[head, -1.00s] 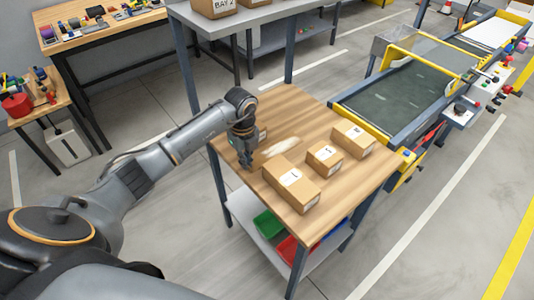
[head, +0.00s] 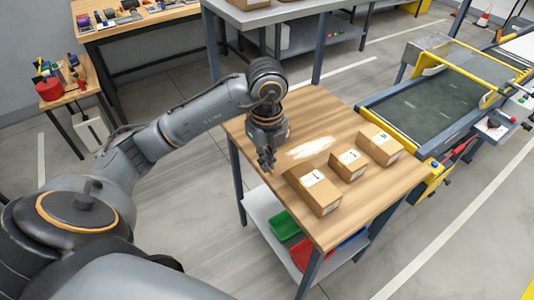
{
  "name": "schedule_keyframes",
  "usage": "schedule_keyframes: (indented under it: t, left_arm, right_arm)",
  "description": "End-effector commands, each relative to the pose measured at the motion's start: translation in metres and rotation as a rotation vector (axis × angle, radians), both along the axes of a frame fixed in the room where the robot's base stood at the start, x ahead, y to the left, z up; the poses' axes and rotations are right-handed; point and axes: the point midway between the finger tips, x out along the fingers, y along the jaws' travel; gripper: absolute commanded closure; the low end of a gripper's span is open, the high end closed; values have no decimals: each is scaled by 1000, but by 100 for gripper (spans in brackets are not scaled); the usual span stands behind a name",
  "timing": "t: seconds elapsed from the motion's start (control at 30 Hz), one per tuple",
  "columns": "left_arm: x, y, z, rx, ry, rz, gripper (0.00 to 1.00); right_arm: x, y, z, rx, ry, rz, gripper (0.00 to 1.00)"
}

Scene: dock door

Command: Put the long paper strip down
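My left gripper (head: 267,164) hangs with its fingers pointing down at the left edge of the wooden table (head: 389,202). Its fingers look small and dark, and I cannot tell whether they are open or shut. No paper strip shows clearly at the fingers. A pale, blurred patch (head: 309,148) lies on the tabletop just right of the gripper; I cannot tell whether it is paper or glare. My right gripper is not in view.
Three cardboard boxes stand on the table: a large one (head: 313,191), a small one (head: 347,165) and another (head: 379,145). Green (head: 283,226) and red (head: 303,252) bins sit on the shelf below. A conveyor (head: 425,103) stands at the right.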

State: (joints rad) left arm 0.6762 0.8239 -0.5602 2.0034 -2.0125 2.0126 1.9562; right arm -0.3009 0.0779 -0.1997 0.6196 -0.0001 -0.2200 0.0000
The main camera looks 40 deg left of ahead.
Motion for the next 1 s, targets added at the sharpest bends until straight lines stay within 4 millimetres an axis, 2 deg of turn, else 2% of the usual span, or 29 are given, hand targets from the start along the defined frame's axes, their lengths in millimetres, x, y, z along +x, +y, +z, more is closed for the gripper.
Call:
schedule_keyframes:
  t: [0.1,0.23,0.43,0.57,0.67,1.0]
  left_arm:
    - [-14,-9,9,2,-3,-1,100]
    - [-23,-15,14,1,-2,0,100]
    - [-27,-18,15,0,0,-9,100]
    - [-27,-20,15,0,-1,-110,100]
    - [-28,-23,16,0,-3,-281,100]
    - [-32,-39,16,2,-9,-1116,100]
  right_arm:
    - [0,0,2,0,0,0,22]
    - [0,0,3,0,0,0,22]
    - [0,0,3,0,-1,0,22]
    - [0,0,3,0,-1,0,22]
    - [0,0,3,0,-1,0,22]
    - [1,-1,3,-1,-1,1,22]
